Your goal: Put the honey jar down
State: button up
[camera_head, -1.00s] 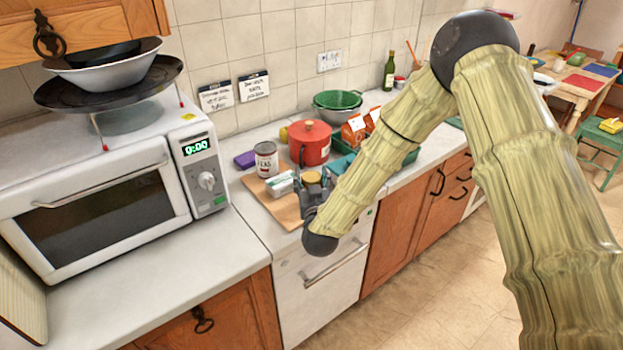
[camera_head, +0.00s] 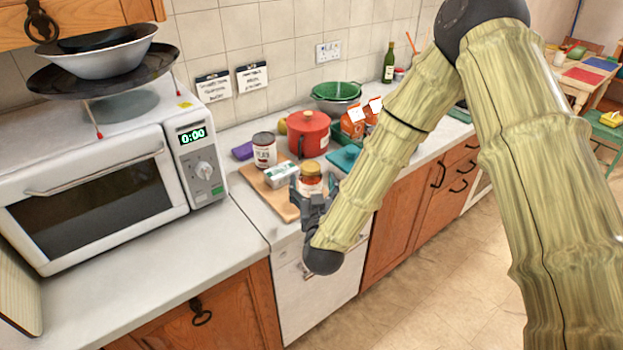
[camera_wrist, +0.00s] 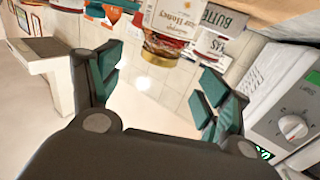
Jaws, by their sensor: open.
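The honey jar (camera_head: 310,178) stands upright on the wooden board (camera_head: 284,211), beside the white butter pack (camera_head: 281,174). Its lower part is partly hidden behind my gripper (camera_head: 314,196) in the head view. In the wrist view, which is upside down, the jar (camera_wrist: 172,22) with its "Honey" label and yellow lid shows beyond the fingertips. My gripper (camera_wrist: 158,82) is open and empty there, with a gap between its fingers and the jar. The grey "Butter" pack (camera_wrist: 226,20) is next to the jar.
Orange-and-white cartons (camera_head: 353,123) and a teal item (camera_head: 344,158) are to the right. The microwave (camera_head: 100,185) is on the left; the counter before it (camera_head: 190,245) is clear.

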jog(key=shift+s+d+b, duration=0.15)
jog(key=shift+s+b, duration=0.3)
jog(key=shift+s, duration=1.75)
jog(key=s+d+f+g, duration=0.4)
jog(key=s+f, duration=0.3)
jog(key=f, duration=0.5)
jog(key=s+d+f+g, duration=0.4)
jog(key=s+f+g, duration=0.15)
jog(key=f, duration=0.65)
jog(key=s+d+f+g, duration=0.2)
jog(key=s+d+f, duration=0.2)
jog(key=s, duration=0.5)
jog(key=s+d+f+g, duration=0.3)
jog(key=s+d, duration=0.1)
jog(key=s, duration=0.5)
jog(key=s+d+f+m+g+h, duration=0.1)
jog(key=s+d+f+g, duration=0.2)
jog(key=s, duration=0.6)
jog(key=shift+d+f, duration=0.7)
jog(key=shift+f, duration=0.15)
jog(key=shift+g, duration=0.25)
